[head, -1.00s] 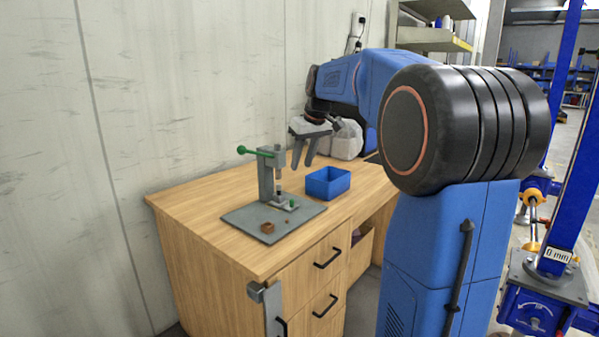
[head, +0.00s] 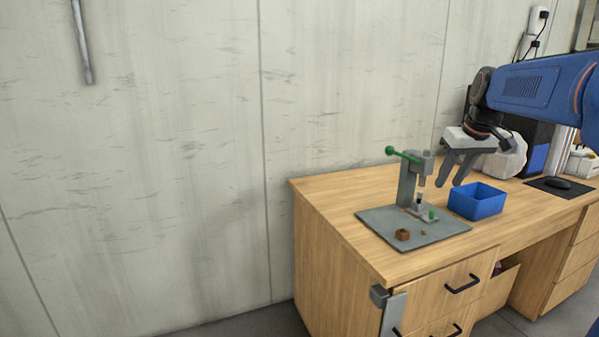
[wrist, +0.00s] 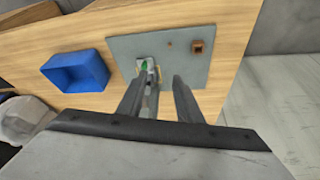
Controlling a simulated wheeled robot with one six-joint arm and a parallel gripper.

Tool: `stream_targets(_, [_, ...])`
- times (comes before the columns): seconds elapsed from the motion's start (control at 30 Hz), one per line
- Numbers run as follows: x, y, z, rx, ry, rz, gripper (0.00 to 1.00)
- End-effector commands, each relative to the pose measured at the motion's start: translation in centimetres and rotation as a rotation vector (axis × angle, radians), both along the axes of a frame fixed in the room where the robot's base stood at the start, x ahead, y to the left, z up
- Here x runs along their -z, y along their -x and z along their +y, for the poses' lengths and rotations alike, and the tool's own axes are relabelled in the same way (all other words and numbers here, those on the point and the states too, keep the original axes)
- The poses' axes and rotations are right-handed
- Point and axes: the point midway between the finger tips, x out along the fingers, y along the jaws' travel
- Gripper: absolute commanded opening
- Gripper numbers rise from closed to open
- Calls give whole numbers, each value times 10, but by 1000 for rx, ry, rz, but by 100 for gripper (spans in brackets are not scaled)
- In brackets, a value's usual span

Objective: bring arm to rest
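My gripper (head: 456,184) hangs above the wooden workbench (head: 340,197), between the small press and the blue bin in the head view, with its fingers pointing down. Its two fingers are apart with nothing between them. It also shows in the wrist view (wrist: 159,82), where the press lies beyond the fingertips. My arm is bent and reaches in from the right. The grey press with a green lever (head: 408,185) stands upright on a grey plate (head: 385,222). The press is partly hidden behind the fingers in the wrist view.
A blue open bin (head: 477,201) stands right of the plate and looks empty. A small brown part (head: 402,235) lies on the plate. A concrete wall (head: 180,150) rises behind the bench.

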Motion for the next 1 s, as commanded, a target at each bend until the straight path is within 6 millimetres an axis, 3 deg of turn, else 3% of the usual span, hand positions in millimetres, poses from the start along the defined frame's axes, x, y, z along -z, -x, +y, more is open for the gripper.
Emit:
stream_targets(0.2, [24, 72, 51, 15, 2, -1, 32])
stream_targets(0.5, [75, 170, 100, 38, 2, -4, 32])
stream_targets(0.8, [145, 263, 129, 55, 2, -14, 32])
stream_targets(1.0, [185, 306, 137, 64, 0, -20, 32])
